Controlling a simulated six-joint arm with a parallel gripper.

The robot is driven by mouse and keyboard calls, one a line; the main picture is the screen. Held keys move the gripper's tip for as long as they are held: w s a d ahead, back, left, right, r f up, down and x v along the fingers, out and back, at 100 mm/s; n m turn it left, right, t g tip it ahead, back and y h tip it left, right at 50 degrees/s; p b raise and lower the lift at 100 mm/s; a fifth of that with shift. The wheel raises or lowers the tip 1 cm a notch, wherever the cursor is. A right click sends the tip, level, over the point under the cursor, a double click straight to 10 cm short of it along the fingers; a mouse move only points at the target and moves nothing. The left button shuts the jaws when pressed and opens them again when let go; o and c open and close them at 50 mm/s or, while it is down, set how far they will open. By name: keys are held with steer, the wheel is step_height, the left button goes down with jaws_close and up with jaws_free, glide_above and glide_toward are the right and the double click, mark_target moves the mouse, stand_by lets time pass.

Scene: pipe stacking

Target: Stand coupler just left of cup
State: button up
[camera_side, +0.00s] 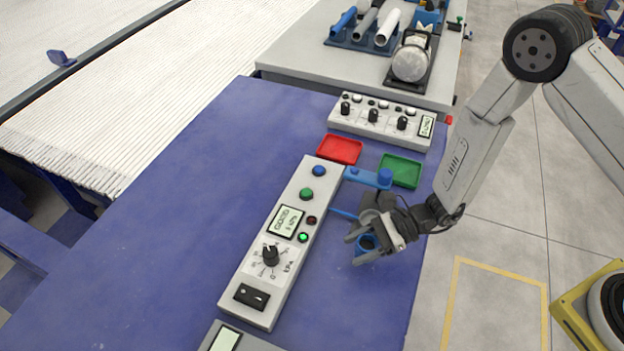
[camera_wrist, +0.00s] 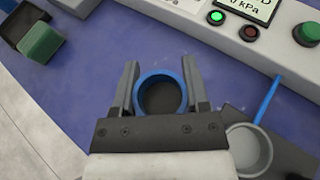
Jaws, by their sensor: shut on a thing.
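The coupler is a short blue ring (camera_side: 367,243), which also shows in the wrist view (camera_wrist: 161,93) with its open end facing the camera. My gripper (camera_side: 358,250) is shut on it, with one finger on each side in the wrist view (camera_wrist: 160,88). The cup is a pale grey round vessel (camera_wrist: 248,150) at the lower right of the wrist view, apart from the coupler. In the side view the cup (camera_side: 369,216) is partly hidden by my gripper. I cannot tell whether the coupler touches the blue table.
A long control panel (camera_side: 262,275) runs beside the gripper. A thin blue rod (camera_wrist: 267,100) reaches from the panel side toward the cup. A blue bracket (camera_side: 372,178), red tray (camera_side: 340,149) and green tray (camera_side: 400,170) lie farther back. The table left of the panel (camera_side: 170,230) is clear.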

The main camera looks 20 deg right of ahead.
steer(key=shift+f, duration=1.75)
steer(key=shift+f, duration=0.15)
steer(key=o, duration=1.3)
steer(key=shift+c, duration=0.2)
steer(key=shift+d+r, duration=0.15)
steer(key=shift+r, duration=0.05)
steer(key=shift+v, duration=5.85)
steer(key=shift+s, duration=0.1)
